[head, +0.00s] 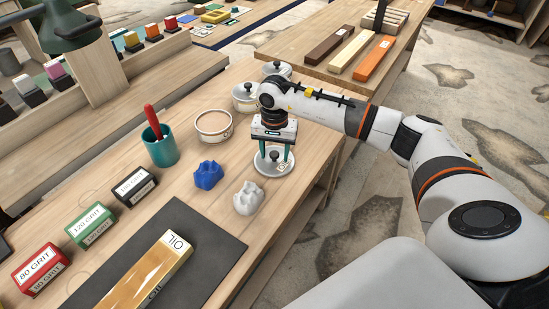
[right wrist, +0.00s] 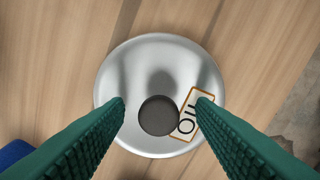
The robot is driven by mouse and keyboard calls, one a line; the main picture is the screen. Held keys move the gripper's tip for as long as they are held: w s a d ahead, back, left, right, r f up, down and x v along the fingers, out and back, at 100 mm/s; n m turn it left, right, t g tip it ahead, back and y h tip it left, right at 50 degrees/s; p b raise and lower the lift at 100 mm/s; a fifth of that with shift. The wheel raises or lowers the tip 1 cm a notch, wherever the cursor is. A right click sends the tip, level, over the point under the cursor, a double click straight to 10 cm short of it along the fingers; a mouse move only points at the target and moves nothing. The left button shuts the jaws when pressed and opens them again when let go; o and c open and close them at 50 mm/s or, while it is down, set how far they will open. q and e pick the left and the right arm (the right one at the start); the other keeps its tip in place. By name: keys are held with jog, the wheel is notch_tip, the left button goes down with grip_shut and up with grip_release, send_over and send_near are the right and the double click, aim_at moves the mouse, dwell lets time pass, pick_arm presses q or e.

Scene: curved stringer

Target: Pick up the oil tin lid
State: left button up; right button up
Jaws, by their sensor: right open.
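The oil tin lid (head: 262,166) is a round silver disc with a dark knob, lying on the wooden bench. In the right wrist view the lid (right wrist: 150,60) shows a label reading OIL beside its dark knob (right wrist: 158,116). My right gripper (head: 274,160) is open above the lid, pointing down. In the right wrist view its green fingertips (right wrist: 161,104) are on either side of the knob, apart from it; the right finger overlaps part of the label. Whether the fingertips touch the lid cannot be told. My left gripper is not in view.
An open tin (head: 213,124) with tan contents stands left of the lid, with lidded tins (head: 244,98) behind. Blue (head: 208,175) and white (head: 248,198) crumpled cloths lie nearby. A teal cup (head: 160,147), grit blocks (head: 91,224) and an OIL-marked board (head: 148,275) are further left.

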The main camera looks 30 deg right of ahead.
jog(key=shift+f, duration=0.2)
jog(key=c, duration=1.1)
